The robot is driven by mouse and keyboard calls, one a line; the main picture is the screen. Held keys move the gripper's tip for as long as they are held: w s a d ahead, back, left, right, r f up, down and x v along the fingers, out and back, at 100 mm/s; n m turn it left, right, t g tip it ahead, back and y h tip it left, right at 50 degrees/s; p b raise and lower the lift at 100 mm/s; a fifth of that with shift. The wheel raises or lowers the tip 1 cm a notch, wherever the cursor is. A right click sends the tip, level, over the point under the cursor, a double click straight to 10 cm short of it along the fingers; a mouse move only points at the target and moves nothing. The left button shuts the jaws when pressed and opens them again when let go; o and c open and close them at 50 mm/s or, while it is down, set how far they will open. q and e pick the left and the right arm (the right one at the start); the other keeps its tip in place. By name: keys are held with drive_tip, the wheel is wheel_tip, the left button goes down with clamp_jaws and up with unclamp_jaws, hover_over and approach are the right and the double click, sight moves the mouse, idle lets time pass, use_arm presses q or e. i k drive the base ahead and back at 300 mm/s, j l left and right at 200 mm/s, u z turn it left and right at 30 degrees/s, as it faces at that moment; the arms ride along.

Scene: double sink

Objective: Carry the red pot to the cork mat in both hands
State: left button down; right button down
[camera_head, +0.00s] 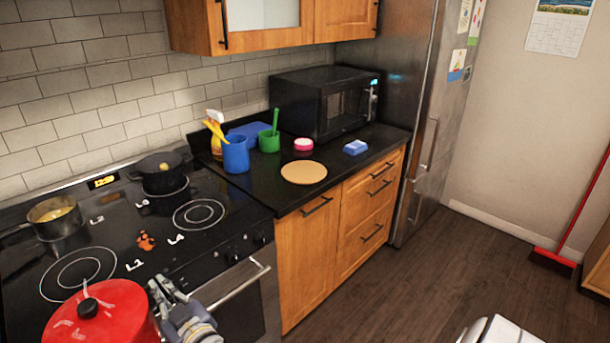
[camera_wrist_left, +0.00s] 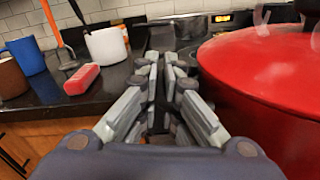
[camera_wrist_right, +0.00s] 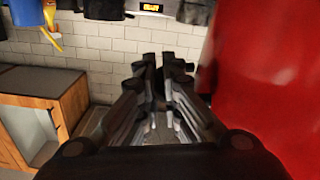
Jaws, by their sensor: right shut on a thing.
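The red pot (camera_head: 62,322), with a dark lid knob, shows at the bottom left of the head view, by the stove's front edge. I cannot tell whether it is raised. Its red side fills the right of the left wrist view (camera_wrist_left: 270,75) and right wrist view (camera_wrist_right: 270,80). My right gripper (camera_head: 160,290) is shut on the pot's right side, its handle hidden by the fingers. My left gripper (camera_wrist_left: 165,70) is beside the pot, fingers close together; what lies between them is unclear. The round cork mat (camera_head: 304,172) lies bare on the dark counter.
A pan (camera_head: 163,180) and a pot (camera_head: 58,222) stand on the back burners. A microwave (camera_head: 325,100) is behind.

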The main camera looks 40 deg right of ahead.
sight(304, 170)
drive_tip(key=l, duration=1.25)
drive_tip(key=l+z, duration=0.1)
drive_tip(key=l, duration=1.15)
drive_tip(key=i+l, duration=0.1)
drive_tip(key=l, duration=1.1)
drive_tip(key=i+z, duration=0.1)
drive_tip(key=i, duration=0.8)
